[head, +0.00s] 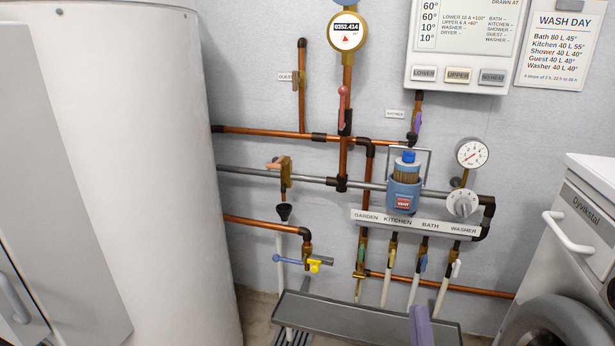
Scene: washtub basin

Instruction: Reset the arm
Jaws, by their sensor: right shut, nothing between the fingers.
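The rest of the right arm is out of the picture. My left gripper is not in the head view.
A white tank (140,150) fills the left side. Copper pipes (270,131) with valves, a blue filter (403,190) and a dial gauge (471,153) line the wall. A white washer (585,225) stands at the right. A control panel (465,40) hangs above.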

